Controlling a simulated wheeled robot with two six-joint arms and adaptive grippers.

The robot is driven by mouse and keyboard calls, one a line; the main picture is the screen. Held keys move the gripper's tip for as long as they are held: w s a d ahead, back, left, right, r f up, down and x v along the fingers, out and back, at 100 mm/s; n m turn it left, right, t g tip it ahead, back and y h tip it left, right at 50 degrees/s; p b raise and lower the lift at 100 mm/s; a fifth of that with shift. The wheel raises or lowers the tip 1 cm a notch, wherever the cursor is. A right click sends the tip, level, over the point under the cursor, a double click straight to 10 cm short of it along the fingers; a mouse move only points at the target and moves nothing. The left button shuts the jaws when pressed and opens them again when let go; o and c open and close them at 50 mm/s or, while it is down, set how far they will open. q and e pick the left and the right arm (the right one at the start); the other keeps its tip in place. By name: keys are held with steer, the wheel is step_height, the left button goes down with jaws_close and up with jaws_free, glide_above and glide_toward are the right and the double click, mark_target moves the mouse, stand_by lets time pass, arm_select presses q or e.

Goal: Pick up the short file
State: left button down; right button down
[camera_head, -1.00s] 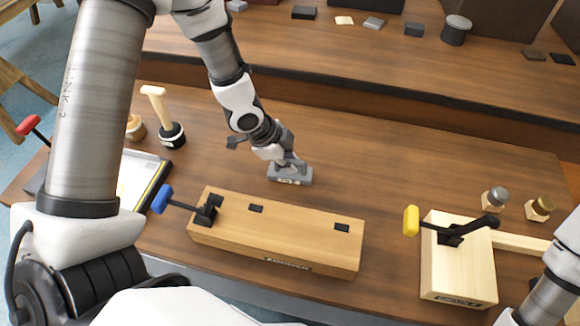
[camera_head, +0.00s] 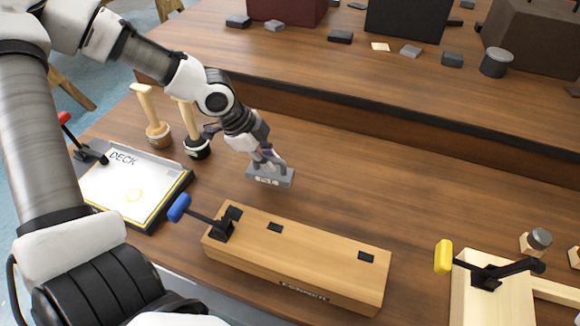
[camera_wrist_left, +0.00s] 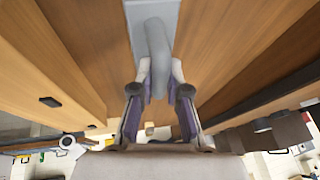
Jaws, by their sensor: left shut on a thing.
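The short file (camera_head: 269,177) is a small grey block with a pale label on its front side. In the head view it hangs under my left gripper (camera_head: 266,160), behind the wooden bodyframe. My left gripper is shut on it. In the left wrist view the fingers (camera_wrist_left: 160,88) close around the file's rounded grey grip (camera_wrist_left: 156,50), and its flat light grey part (camera_wrist_left: 140,16) lies beyond. Whether its underside is clear of the table is hard to tell. My right gripper is not in view.
The long wooden bodyframe (camera_head: 318,262) with a blue-handled clamp (camera_head: 180,208) is in front. Two mallets (camera_head: 157,130) and a board marked DECK (camera_head: 130,190) are at left. A yellow-handled clamp (camera_head: 444,257) is at right. The table (camera_head: 400,205) between is clear.

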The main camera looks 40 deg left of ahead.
mark_target(251, 162)
arm_select(q)
steer(key=a, duration=0.3)
steer(key=s+a+p, duration=0.1)
steer(key=a, duration=0.1)
steer(key=shift+s+r, duration=0.1)
steer(key=shift+r, duration=0.15)
steer(key=shift+s+a+p, duration=0.15)
steer(key=shift+a+p, duration=0.2)
steer(key=shift+a, duration=0.15)
steer(key=shift+a+f, duration=0.25)
steer(key=shift+a, duration=0.05)
steer(key=shift+s, duration=0.1)
